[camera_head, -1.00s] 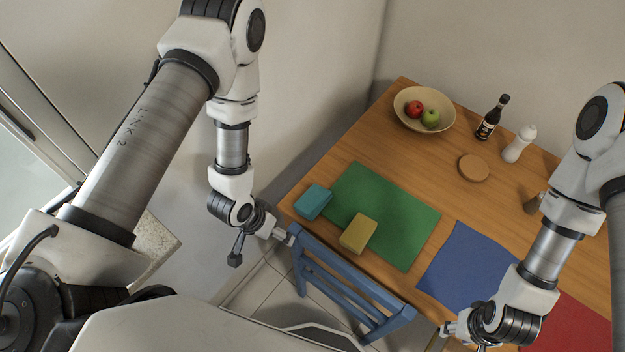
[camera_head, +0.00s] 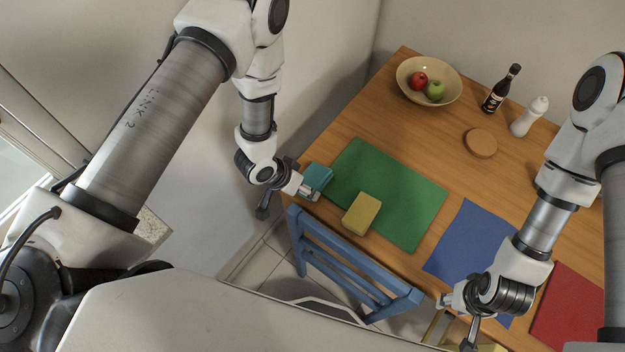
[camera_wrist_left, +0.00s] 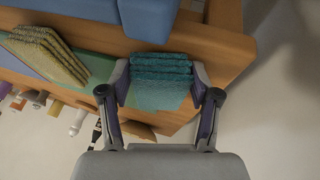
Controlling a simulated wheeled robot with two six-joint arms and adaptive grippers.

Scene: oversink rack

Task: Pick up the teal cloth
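The teal cloth (camera_head: 319,176), a small folded stack, lies at the left end of the table beside the green mat. My left gripper (camera_head: 308,191) is at its near edge. In the left wrist view, the teal cloth (camera_wrist_left: 161,80) sits between the two spread fingers of my left gripper (camera_wrist_left: 161,85), one on each side. Whether the fingers touch it is hard to tell. My right gripper (camera_head: 446,303) is away from the cloth, near the table's front edge; its fingers are too small to read.
A yellow folded cloth (camera_head: 361,214) lies on the green mat (camera_head: 395,190), right of the teal one. A blue chair (camera_head: 345,262) stands close against the table's front edge. A fruit bowl (camera_head: 429,80), a dark bottle (camera_head: 499,92) and a white bottle (camera_head: 529,117) stand farther back.

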